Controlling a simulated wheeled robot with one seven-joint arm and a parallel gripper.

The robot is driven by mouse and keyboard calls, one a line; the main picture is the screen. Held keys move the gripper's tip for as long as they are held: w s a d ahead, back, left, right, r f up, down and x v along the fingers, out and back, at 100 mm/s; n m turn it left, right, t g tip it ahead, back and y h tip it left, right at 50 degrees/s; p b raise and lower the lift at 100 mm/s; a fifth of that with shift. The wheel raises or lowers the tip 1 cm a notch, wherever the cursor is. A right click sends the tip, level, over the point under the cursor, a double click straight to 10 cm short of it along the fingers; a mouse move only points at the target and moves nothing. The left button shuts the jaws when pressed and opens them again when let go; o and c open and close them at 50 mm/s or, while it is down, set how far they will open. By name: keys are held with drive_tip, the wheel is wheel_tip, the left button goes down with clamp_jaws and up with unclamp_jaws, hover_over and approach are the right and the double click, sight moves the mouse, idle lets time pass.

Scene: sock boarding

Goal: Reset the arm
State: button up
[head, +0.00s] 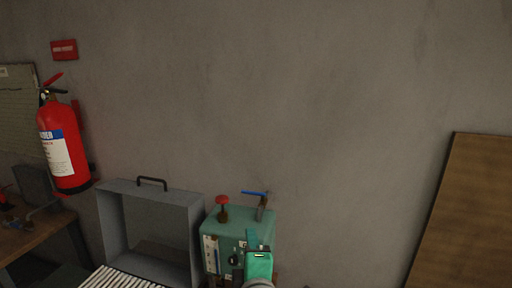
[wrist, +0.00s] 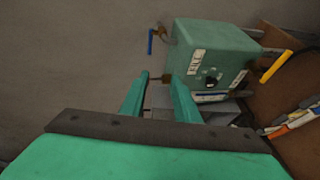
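My gripper is green and shows at the bottom of the head view, in front of a green machine box (head: 225,218). In the wrist view my gripper (wrist: 157,78) has its two green fingers apart, with a gap between them and nothing held. The machine box (wrist: 215,45) stands beyond the fingertips, up and to the right, apart from them as far as I can tell. It has a red knob (head: 222,203) and a blue lever (head: 256,193) on top in the head view.
A grey open hood (head: 113,228) with a black handle stands left of the box, with white slats (head: 120,279) before it. A fire extinguisher (head: 62,145) hangs on the wall at left. A brown board (head: 465,215) leans at right. The wall between is bare.

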drive_tip(key=s+d+f+m+h, duration=0.1)
drive_tip(key=s+f+m, duration=0.45)
drive_tip(key=f, duration=0.75)
drive_tip(key=s+d+f+m, duration=0.1)
drive_tip(key=s+f+m, duration=0.4)
drive_tip(key=f, duration=0.7)
drive_tip(key=s+f+m, duration=0.3)
drive_tip(key=s+m, duration=0.1)
drive_tip(key=s, duration=1)
drive_tip(key=s+f+m, duration=0.3)
drive_tip(key=s+f, duration=0.1)
drive_tip(key=s, duration=1)
drive_tip(key=shift+s+a+m+g+h, duration=0.15)
drive_tip(key=shift+a+m+g+h, duration=0.15)
drive_tip(key=shift+a+m, duration=0.1)
drive_tip(key=shift+c, duration=0.4)
